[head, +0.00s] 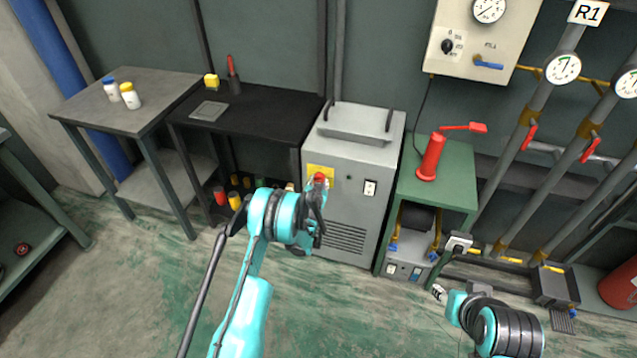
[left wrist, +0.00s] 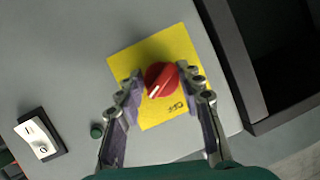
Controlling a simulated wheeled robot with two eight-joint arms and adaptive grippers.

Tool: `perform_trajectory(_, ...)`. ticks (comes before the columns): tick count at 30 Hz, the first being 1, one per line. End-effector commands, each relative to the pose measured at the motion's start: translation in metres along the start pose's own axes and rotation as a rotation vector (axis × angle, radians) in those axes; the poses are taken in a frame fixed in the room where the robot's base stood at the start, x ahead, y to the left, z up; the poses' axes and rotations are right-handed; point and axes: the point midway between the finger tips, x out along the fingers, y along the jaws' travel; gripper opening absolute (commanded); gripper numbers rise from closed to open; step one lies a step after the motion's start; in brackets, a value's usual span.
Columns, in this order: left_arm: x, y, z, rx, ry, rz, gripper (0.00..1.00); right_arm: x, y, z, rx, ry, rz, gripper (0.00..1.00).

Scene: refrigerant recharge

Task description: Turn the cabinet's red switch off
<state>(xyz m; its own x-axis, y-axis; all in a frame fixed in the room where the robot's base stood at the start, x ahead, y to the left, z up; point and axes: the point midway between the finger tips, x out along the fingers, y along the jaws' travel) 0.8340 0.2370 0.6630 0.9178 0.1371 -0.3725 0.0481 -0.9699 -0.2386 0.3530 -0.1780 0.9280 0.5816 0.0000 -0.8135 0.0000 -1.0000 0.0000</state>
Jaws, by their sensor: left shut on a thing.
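The red switch (head: 319,178) is a round knob on a yellow plate (head: 327,170) on the front of the grey cabinet (head: 382,151). In the left wrist view, the knob (left wrist: 161,78) has a white mark that points to the lower left. Dark print shows below it on the yellow plate (left wrist: 138,56), too small to read surely. My left gripper (left wrist: 159,77) is shut on the red knob, one finger on each side. In the head view, this gripper (head: 317,191) covers part of the plate.
A black-and-white rocker switch (head: 370,188) and a small green button (head: 349,177) sit on the cabinet front. A black table (head: 270,102) stands to its left. A green stand (head: 453,165) with a red tool (head: 431,158) stands to its right.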

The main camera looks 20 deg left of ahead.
Motion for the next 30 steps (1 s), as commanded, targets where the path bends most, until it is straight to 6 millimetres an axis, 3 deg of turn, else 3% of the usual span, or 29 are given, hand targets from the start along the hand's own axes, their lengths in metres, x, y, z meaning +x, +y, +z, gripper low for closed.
perform_trajectory(14, -0.0001, -0.0011, -0.0007, -0.108, -0.009, 0.047, 0.08, 0.0000, 0.0000, 0.0000, 0.000, 0.000, 0.000, 0.40)
perform_trajectory(30, 0.0002, -0.0041, -0.0008, -0.551, -0.048, 0.241, 0.08, 0.0000, 0.0000, 0.0000, 0.000, 0.000, 0.000, 0.40)
